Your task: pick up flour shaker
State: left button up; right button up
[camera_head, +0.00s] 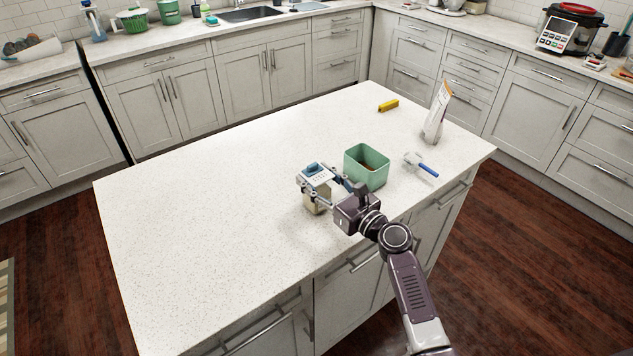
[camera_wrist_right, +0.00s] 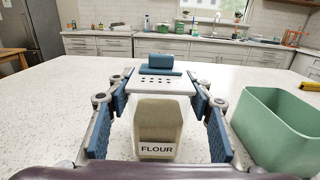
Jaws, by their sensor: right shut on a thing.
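The flour shaker (camera_head: 318,203) is a beige container with a perforated white top, a blue part above it and a FLOUR label. It is at the middle of the island, left of the green bin. In the right wrist view the shaker (camera_wrist_right: 158,122) is upright between the two blue finger pads. My right gripper (camera_head: 322,186) is shut on the shaker, and it also shows in the right wrist view (camera_wrist_right: 158,100). I cannot tell whether the shaker's base touches the counter. My left gripper is not in view.
A green open bin (camera_head: 367,167) stands close to the right of the gripper. The island's left side is clear.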

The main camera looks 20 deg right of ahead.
notch_tip(320, 180, up, 9)
jog(key=p, duration=0.2)
jog(key=shift+f+p, duration=0.15)
jog(key=shift+p, duration=0.25)
notch_tip(320, 180, up, 10)
jog(key=p, duration=0.1)
jog(key=s+a+f+m+h+b, duration=0.2)
jog(key=s+f+b, duration=0.1)
jog(key=s+f, duration=1.05)
jog(key=s+d+f+m+t+h+b, duration=0.1)
jog(key=s+h, duration=0.3)
jog(key=s, duration=1.3)
jog(key=shift+d+m+h+b, duration=0.4)
jog(key=shift+d+m+b, duration=0.15)
jog(key=shift+m, duration=0.15)
